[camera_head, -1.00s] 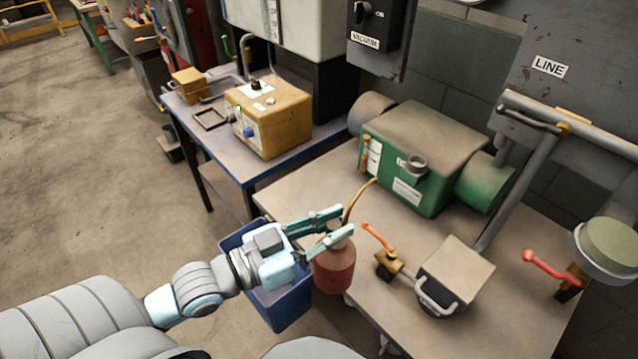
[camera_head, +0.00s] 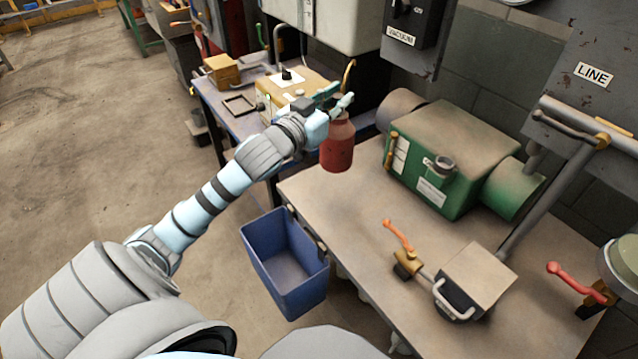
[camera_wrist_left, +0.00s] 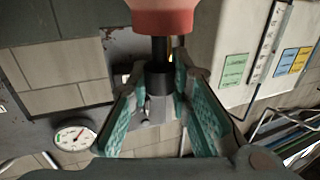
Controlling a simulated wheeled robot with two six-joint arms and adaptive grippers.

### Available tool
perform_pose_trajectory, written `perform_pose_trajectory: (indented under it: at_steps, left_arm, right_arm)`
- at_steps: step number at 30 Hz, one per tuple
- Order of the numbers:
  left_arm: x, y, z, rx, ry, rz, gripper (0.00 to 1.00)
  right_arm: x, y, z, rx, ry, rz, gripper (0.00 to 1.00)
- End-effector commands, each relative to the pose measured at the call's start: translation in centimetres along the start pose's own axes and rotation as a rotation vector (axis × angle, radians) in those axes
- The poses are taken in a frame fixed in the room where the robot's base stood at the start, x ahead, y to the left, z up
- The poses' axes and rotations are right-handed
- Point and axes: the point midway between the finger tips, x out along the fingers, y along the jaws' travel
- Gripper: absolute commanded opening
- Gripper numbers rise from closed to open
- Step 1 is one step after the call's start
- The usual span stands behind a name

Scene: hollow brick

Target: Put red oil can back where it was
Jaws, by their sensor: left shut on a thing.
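The red oil can (camera_head: 337,150) hangs in my left gripper (camera_head: 338,103), roughly upright, near the far left end of the beige bench. The fingers are around its neck and hide part of its top. A thin yellowish spout rises above the fingers. In the left wrist view, the can's red body (camera_wrist_left: 163,14) is at the top edge, and its dark neck lies between the teal fingers of my left gripper (camera_wrist_left: 165,85). My right gripper is not in view.
A beige bench (camera_head: 345,215) carries a green pump (camera_head: 450,155) and orange-handled valves. An empty blue bin (camera_head: 285,262) hangs at its left side. A blue table (camera_head: 240,124) behind my arm bears a yellow box (camera_head: 275,90), partly hidden. The bench's left part is clear.

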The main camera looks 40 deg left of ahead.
Motion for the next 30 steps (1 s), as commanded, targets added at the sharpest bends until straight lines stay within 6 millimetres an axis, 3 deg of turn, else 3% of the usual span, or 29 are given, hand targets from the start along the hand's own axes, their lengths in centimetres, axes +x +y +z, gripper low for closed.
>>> perform_pose_trajectory:
  at_steps: [6, 11, 14, 17, 27, 30]
  left_arm:
    - [1.8, -4.4, -3.9, 0.001, 0.005, -0.139, 0.0]
    - [2.3, -6.2, -5.4, 0.002, 0.003, -0.195, 0.0]
    - [2.4, -6.6, -5.1, 0.002, -0.001, -0.208, 0.0]
    - [2.4, -6.6, -3.2, 0.001, -0.004, -0.209, 0.0]
    - [2.3, -6.6, 7.6, 0.001, -0.004, -0.209, 0.0]
    - [2.3, -6.5, 9.5, 0.002, -0.001, -0.207, 0.0]
  right_arm:
    - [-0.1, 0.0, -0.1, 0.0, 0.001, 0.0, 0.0]
    - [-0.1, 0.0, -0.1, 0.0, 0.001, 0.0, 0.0]
    - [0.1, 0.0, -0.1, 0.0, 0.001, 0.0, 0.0]
    - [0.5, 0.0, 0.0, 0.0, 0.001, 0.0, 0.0]
    - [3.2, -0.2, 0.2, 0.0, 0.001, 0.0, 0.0]
    - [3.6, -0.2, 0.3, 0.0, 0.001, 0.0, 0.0]
